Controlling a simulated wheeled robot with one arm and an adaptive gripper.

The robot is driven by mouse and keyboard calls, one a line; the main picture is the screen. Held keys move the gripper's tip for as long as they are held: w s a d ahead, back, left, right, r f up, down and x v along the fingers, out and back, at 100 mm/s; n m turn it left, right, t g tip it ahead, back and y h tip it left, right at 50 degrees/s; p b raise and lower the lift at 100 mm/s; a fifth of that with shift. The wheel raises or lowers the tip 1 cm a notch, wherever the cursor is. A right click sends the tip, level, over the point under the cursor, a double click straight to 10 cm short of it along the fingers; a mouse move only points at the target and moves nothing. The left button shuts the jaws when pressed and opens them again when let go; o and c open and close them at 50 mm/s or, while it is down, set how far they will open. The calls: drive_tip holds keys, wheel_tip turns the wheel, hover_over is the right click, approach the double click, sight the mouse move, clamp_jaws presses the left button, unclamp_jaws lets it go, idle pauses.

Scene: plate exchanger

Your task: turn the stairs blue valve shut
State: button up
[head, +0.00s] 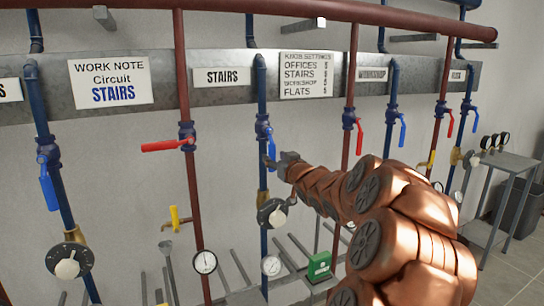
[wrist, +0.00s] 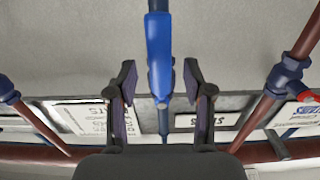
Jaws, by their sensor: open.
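The stairs blue valve (head: 263,128) sits on the blue pipe just right of the STAIRS label (head: 222,76). Its blue handle (head: 270,146) hangs down, roughly in line with the pipe. My gripper (head: 277,162) is at the handle's lower end in the head view, which partly hides the contact area. In the wrist view the blue handle (wrist: 159,50) lies between the two spread fingers of my gripper (wrist: 159,72), with a gap visible on each side. The gripper is open and holds nothing.
A red handle (head: 165,146) points left, crosswise to its red pipe, left of the stairs valve. A black-and-silver knob (head: 271,213) is below the gripper on the same blue pipe. Other blue and red valves stand to the right. A green box (head: 319,266) is low down.

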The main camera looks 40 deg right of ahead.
drive_tip(key=shift+x, duration=1.4)
clamp_jaws()
